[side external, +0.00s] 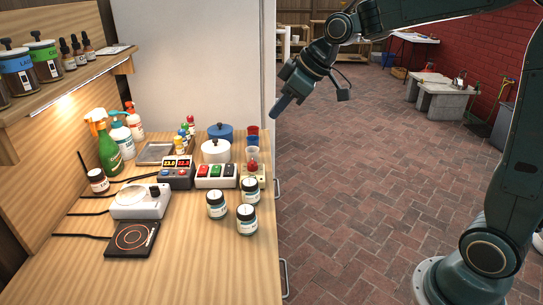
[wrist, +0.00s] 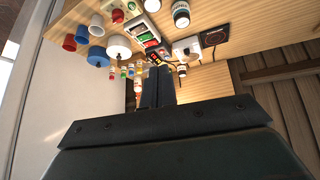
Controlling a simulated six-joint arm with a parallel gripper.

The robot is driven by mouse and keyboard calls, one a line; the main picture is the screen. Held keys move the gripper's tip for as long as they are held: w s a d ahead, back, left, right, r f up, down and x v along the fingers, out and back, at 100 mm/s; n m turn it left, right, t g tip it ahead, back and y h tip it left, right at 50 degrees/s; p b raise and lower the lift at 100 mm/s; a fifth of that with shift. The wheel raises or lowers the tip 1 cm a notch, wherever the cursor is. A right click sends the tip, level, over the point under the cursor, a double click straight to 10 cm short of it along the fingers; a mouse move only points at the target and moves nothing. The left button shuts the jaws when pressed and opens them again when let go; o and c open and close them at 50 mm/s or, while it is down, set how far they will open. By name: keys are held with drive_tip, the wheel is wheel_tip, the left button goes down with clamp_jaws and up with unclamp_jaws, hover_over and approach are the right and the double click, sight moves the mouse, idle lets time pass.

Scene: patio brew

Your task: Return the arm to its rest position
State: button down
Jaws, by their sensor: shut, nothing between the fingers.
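My gripper (side external: 281,105) is in the air just past the right edge of the wooden workbench (side external: 190,270), over the brick floor in the side external view. My arm reaches in from the right side of that view. The gripper is shut, with its fingers (wrist: 157,88) together and nothing held. In the wrist view the bench top appears upside down beyond the fingers. The gripper touches nothing that I can see.
The brick floor (side external: 365,200) is clear.

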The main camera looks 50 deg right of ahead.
drive_tip(key=s+m+h, duration=0.1)
drive_tip(key=s+m, duration=0.2)
drive_tip(key=s, duration=1)
drive_tip(key=s+d+f+m+h, duration=0.1)
drive_tip(key=s+m, duration=0.2)
drive_tip(key=s, duration=1.1)
drive_tip(key=shift+f+g+h, duration=0.3)
drive_tip(key=shift+g+h, duration=0.1)
drive_tip(key=shift+w, duration=0.15)
